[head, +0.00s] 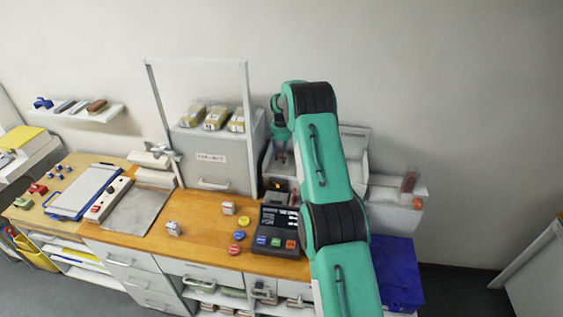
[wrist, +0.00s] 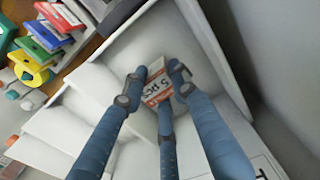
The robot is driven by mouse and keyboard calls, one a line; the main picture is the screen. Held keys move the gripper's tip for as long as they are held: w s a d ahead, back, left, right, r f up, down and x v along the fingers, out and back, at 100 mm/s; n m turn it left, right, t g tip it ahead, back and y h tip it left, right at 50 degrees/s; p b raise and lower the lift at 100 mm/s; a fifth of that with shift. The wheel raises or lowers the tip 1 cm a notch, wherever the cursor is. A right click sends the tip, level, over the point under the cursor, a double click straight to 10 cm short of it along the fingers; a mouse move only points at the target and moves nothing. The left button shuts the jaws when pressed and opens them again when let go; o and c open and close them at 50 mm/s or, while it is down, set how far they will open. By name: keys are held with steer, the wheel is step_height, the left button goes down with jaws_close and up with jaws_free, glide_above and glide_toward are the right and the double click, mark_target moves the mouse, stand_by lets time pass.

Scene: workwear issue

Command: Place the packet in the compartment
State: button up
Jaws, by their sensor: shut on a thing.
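The packet (wrist: 157,83) is a small white and orange box with "5 pcs" printed on it, in the wrist view. My gripper (wrist: 156,84) is shut on it, with blue-grey fingers on both sides and another finger below. The packet is over or inside a white walled compartment (wrist: 121,52); I cannot tell whether it touches the floor. My arm covers much of that unit, and I cannot make out the packet there.
Coloured blocks (wrist: 46,37) lie left of the compartment in the wrist view. In the head view a grey cabinet (head: 212,160) with wrapped packs on top stands left of my gripper. A dark keypad device (head: 277,231) sits on the wooden counter (head: 205,213). A blue bin (head: 398,262) is right.

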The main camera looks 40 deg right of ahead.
mark_target(281, 160)
steer(key=shift+f, duration=1.55)
steer(key=shift+f, duration=0.1)
steer(key=o, duration=1.1)
steer(key=shift+r+b, duration=0.45)
steer(key=shift+r, duration=5.65)
steer(key=shift+r, duration=0.1)
